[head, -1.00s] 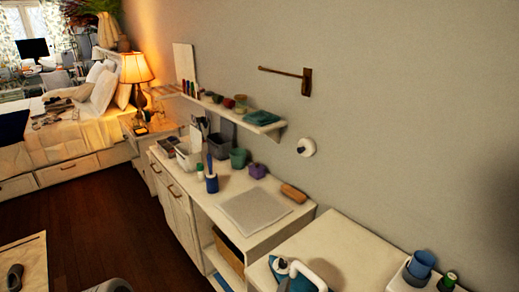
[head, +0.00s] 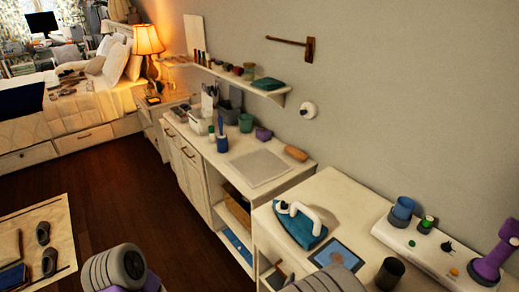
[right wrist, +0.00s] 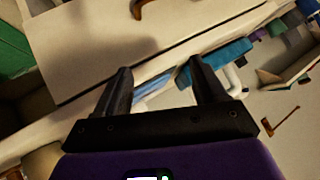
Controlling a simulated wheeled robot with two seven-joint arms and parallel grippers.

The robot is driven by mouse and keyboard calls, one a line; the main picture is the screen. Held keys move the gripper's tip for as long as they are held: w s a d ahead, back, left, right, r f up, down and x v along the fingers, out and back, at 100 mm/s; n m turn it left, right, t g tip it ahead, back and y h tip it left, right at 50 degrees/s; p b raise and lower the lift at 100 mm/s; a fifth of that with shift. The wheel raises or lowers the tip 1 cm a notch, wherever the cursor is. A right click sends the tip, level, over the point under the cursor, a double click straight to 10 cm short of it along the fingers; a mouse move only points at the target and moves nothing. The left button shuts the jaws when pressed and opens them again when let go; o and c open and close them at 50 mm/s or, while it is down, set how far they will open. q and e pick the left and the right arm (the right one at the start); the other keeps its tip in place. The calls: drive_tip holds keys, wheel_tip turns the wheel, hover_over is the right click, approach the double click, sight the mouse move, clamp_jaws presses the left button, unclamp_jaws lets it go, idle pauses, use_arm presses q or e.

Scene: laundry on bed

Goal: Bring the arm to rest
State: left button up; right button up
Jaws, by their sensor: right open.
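My right gripper (right wrist: 158,68) shows in the right wrist view, with its two dark fingers spread apart and nothing between them. Behind the fingers are a pale surface edge and a teal thing (right wrist: 225,52). The gripper's distance from them is hard to tell. In the head view, grey ribbed parts of my own arms (head: 118,268) show at the bottom edge, but neither gripper's fingers show there. My left gripper is in neither view.
A white table (head: 335,200) at right holds an iron (head: 300,228), a tablet (head: 337,254), a dark cup (head: 390,274) and a white board (head: 425,250) with a blue cup (head: 402,208). A cabinet (head: 205,165) and wall shelf (head: 230,75) stand beyond.

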drive_tip(key=s+a+f+n+g+y, duration=0.1)
drive_tip(key=s+f+n+g+y, duration=0.2)
drive_tip(key=s+f, duration=0.4)
drive_tip(key=s+a+f+n+g+y, duration=0.1)
drive_tip(key=s+f+n+g+y, duration=0.2)
drive_tip(key=f, duration=0.9)
drive_tip(key=shift+s+a+f+n+g+y, duration=0.2)
drive_tip(key=shift+s+f+n+g+y, duration=0.3)
drive_tip(key=shift+s+g, duration=1.7)
drive_tip(key=shift+s+r+t, duration=0.2)
drive_tip(key=shift+s+t, duration=0.3)
